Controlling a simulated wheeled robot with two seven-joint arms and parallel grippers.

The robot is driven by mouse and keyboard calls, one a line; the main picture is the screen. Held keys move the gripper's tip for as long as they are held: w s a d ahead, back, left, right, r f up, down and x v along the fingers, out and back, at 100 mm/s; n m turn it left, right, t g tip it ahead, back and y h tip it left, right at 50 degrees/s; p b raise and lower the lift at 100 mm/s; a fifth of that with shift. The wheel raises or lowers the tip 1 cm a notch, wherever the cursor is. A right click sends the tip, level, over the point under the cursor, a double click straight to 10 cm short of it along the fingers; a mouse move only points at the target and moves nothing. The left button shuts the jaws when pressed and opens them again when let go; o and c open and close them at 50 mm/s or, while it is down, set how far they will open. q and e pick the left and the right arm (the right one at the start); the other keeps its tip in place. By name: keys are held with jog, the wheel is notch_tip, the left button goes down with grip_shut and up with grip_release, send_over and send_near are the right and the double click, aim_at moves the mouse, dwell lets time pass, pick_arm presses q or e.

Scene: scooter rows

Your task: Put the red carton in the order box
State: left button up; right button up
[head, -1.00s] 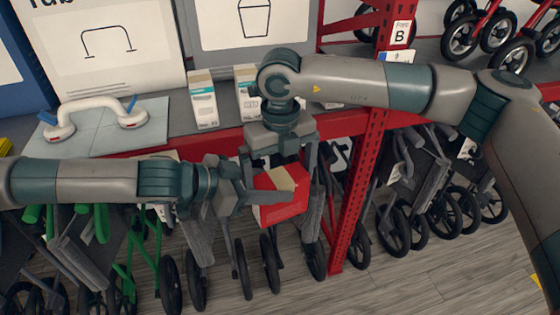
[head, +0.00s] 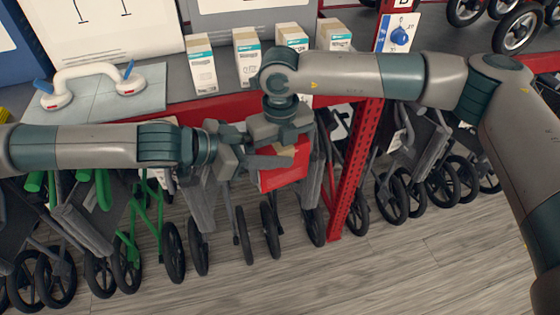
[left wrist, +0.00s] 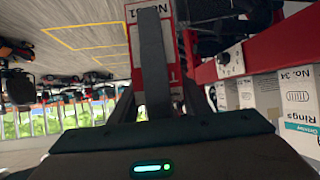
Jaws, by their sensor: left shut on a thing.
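The red carton (head: 283,177) with a pale panel hangs in the air in front of the red shelf edge in the head view. My left gripper (head: 280,158) reaches in from the left and is shut on the carton. In the left wrist view the carton (left wrist: 137,50) shows red and white, marked "No. 31", behind a dark finger. My right gripper (head: 291,148) comes down from above, right at the carton. Its fingers are largely hidden, so I cannot tell whether they grip it. No order box can be made out.
White cartons (head: 200,65) stand on the shelf behind, near a grab handle (head: 95,80) on a pale board. Below are rows of scooters or walkers with black wheels (head: 270,230). A red upright (head: 357,170) stands close to the right.

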pick_arm(q)
jog(key=o, duration=1.3)
jog(key=shift+a+r, duration=0.1)
jog(key=shift+a, duration=0.05)
jog(key=v, duration=1.1)
jog(key=shift+s+a+r, duration=0.1)
jog(key=shift+s+a, duration=0.05)
jog(key=shift+a, duration=0.15)
